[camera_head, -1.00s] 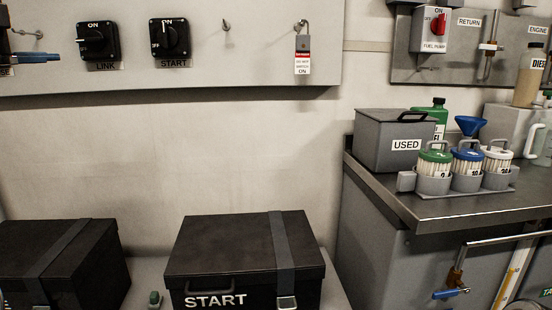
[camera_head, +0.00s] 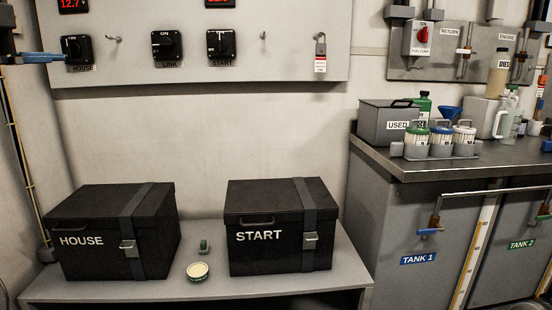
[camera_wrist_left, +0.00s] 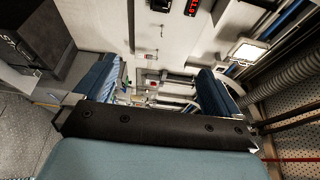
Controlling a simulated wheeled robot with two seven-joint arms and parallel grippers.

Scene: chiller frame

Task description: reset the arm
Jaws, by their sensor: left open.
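My left gripper (camera_head: 35,57) shows at the upper left edge of the head view, with its blue fingertip in front of the wall panel by the HOUSE switch (camera_head: 76,48). The rest of that arm is cut off by the picture edge. In the left wrist view my left gripper (camera_wrist_left: 157,88) has its two blue fingers wide apart, with nothing between them. I cannot make out my right gripper in the head view.
Two black boxes, HOUSE (camera_head: 100,215) and START (camera_head: 262,218), stand on a grey bench (camera_head: 210,287). A small round tin (camera_head: 198,270) lies between them. At right, a steel counter (camera_head: 420,168) carries a USED bin (camera_head: 375,125), filter cups and bottles.

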